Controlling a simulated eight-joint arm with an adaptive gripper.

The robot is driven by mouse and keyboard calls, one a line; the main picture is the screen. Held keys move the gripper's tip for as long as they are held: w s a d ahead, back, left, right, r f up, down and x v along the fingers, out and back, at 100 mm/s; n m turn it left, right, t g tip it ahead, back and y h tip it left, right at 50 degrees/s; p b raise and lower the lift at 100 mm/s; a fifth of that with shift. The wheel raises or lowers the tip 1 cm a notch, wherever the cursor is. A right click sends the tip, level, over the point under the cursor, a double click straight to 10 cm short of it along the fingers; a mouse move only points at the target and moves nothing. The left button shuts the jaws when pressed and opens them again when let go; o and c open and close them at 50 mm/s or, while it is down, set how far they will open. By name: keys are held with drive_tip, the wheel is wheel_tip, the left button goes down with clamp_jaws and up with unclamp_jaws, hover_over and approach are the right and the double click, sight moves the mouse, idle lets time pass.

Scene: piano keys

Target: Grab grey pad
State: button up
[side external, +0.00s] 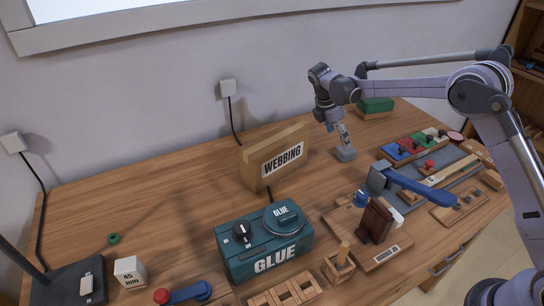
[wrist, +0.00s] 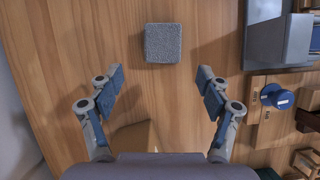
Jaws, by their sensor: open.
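The grey pad (wrist: 162,43) is a small, square, rough-textured block lying on the wooden desk. In the wrist view it sits beyond my fingertips, close to the middle line between them. In the side view the pad (side external: 345,155) lies just below my gripper (side external: 340,134), which points down over the desk. In the wrist view my gripper (wrist: 159,78) has its two fingers spread wide with nothing between them. The size of the height gap between fingers and pad is hard to tell.
A WEBBING box (side external: 274,158) stands left of the pad. A blue-handled hammer-like tool (side external: 415,186) and a wooden board with a blue knob (side external: 361,199) lie to the right. A teal GLUE box (side external: 263,243) is in front. The desk around the pad is clear.

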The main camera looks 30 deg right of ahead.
sight(342, 150)
drive_tip(key=shift+s+x, duration=0.1)
drive_tip(key=shift+x, duration=1.65)
drive_tip(key=shift+s+x, duration=0.15)
drive_tip(key=shift+x, duration=1.55)
drive_tip(key=c, duration=1.2)
